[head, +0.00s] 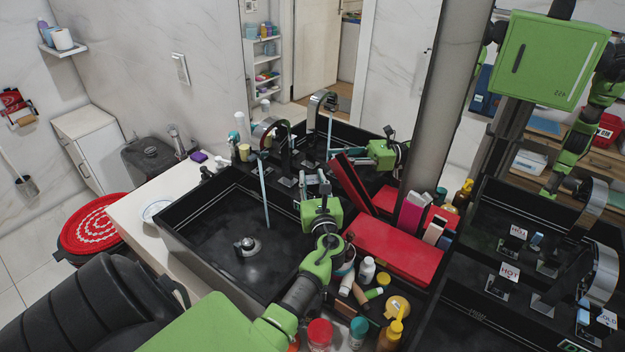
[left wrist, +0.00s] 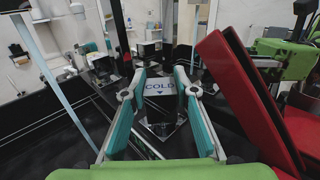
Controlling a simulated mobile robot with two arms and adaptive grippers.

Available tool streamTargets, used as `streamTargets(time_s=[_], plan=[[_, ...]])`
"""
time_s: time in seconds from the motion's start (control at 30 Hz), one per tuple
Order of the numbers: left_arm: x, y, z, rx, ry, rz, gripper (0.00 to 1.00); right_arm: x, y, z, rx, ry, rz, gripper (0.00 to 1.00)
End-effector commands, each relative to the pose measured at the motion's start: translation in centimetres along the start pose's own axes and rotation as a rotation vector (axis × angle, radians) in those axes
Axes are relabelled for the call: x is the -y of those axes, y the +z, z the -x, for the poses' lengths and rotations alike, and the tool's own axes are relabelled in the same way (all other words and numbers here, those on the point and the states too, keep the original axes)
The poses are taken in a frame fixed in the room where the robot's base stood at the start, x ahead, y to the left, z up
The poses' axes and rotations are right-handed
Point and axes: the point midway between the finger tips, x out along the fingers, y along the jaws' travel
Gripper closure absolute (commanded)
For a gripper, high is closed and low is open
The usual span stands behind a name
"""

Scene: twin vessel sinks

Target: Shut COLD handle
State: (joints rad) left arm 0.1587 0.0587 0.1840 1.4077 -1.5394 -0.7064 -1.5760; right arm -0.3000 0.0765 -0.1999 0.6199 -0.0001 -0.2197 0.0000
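A white plate marked COLD (left wrist: 160,88) shows in the left wrist view, between the two teal-padded fingers of my left gripper (left wrist: 159,75). The fingers are spread apart, with a dark block just below the plate. In the head view my left gripper (head: 316,186) is over the right end of the near black sink (head: 205,215) and hides the handle there. A thin water stream (head: 265,190) falls from the near curved faucet (head: 268,130).
A red box (head: 395,250) and a tilted red panel (head: 350,180) stand close right of my left gripper. Bottles and tubes (head: 367,270) crowd the front counter. A second faucet (head: 320,103) also runs. The near sink is open apart from its drain fitting (head: 247,246).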

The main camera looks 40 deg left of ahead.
Motion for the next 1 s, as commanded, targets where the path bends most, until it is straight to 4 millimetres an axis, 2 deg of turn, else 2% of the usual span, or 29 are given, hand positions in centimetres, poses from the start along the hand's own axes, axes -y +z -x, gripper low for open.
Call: streamTargets(time_s=[0.37, 0.67, 0.87, 1.0], plan=[[-0.1, 0.0, 0.0, -0.001, -0.046, -0.002, 0.94, 0.0, -0.1, 0.4, -0.001, 0.000, 0.001, 0.60], [-0.2, -0.1, 0.1, 0.000, -0.244, -0.007, 0.94, -0.2, -0.1, 1.1, 0.000, 0.003, 0.002, 0.60], [-0.2, -0.5, 0.0, 0.000, -0.420, -0.008, 0.94, -0.4, 0.0, -0.1, 0.000, 0.005, 0.003, 0.60], [-0.1, -0.7, 0.0, 0.000, -0.537, -0.009, 0.94, -0.4, 0.2, -1.9, 0.000, 0.005, 0.003, 0.60]])
